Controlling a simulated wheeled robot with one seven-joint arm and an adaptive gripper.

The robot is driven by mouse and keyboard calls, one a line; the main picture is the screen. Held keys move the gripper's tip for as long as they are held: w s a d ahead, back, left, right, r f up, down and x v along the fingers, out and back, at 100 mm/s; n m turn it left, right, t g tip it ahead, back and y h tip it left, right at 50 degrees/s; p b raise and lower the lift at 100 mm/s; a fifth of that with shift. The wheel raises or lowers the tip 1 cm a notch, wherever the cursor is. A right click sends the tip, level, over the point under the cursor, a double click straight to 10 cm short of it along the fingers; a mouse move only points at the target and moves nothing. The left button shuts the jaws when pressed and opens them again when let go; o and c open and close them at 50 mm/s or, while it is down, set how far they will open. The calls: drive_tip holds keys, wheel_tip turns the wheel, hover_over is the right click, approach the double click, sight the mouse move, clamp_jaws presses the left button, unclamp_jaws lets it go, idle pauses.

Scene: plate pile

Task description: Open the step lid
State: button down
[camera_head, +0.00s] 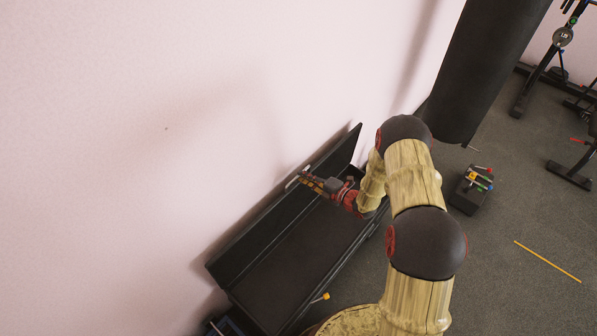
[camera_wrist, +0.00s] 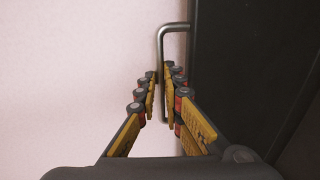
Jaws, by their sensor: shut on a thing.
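The step is a long black box (camera_head: 296,268) standing along the pink wall. Its lid (camera_head: 340,158) is raised, tilted up on the wall side, and the dark inside of the box shows. A metal bar handle (camera_head: 291,183) sits at the lid's upper edge. In the wrist view the handle (camera_wrist: 174,27) stands out from the dark lid panel (camera_wrist: 240,60). My gripper (camera_head: 306,181) is at the lid edge, with its fingers (camera_wrist: 162,76) on either side of the handle, shut on it. The lower part of the handle is partly hidden between the fingers.
The pink wall (camera_head: 130,130) is close behind the lid. A black punching bag (camera_head: 480,70) hangs at the upper right. A small black box with coloured pieces (camera_head: 470,190) and a yellow stick (camera_head: 547,261) lie on the grey floor at right. Gym equipment (camera_head: 570,170) stands beyond.

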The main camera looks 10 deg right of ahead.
drive_tip(key=s+d, duration=0.1)
drive_tip(key=s+d+f, duration=0.1)
drive_tip(key=s, duration=0.1)
drive_tip(key=shift+f, duration=0.1)
drive_tip(key=c, duration=1.9)
unclamp_jaws()
drive_tip(key=shift+w, duration=0.15)
drive_tip(key=v, duration=1.2)
drive_tip(key=shift+w, duration=0.1)
